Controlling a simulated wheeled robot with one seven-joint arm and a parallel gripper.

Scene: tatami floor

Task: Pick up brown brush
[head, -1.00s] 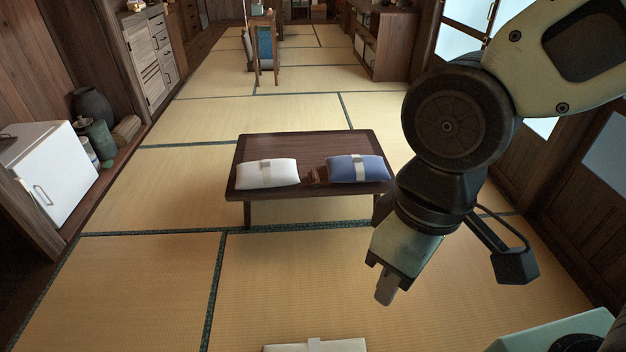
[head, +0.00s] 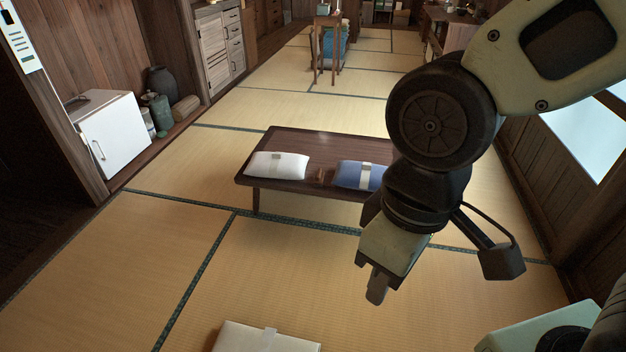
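A small brown object (head: 320,175) lies on the low dark wooden table (head: 300,146), between a white folded bundle (head: 277,165) and a blue folded bundle (head: 357,176). It may be the brown brush, but it is too small and dark to be sure. My gripper (head: 377,291) points down over the tatami, in front of the table in the picture and apart from it. It is seen side-on, so its finger gap is hidden. Nothing shows in it. My arm covers the table's right end and part of the blue bundle.
A white folded item (head: 250,338) lies on the floor at the bottom edge. A small white fridge (head: 115,137) and jars (head: 160,115) stand along the left wall. A wooden stand (head: 327,45) is at the back. Open tatami surrounds the table.

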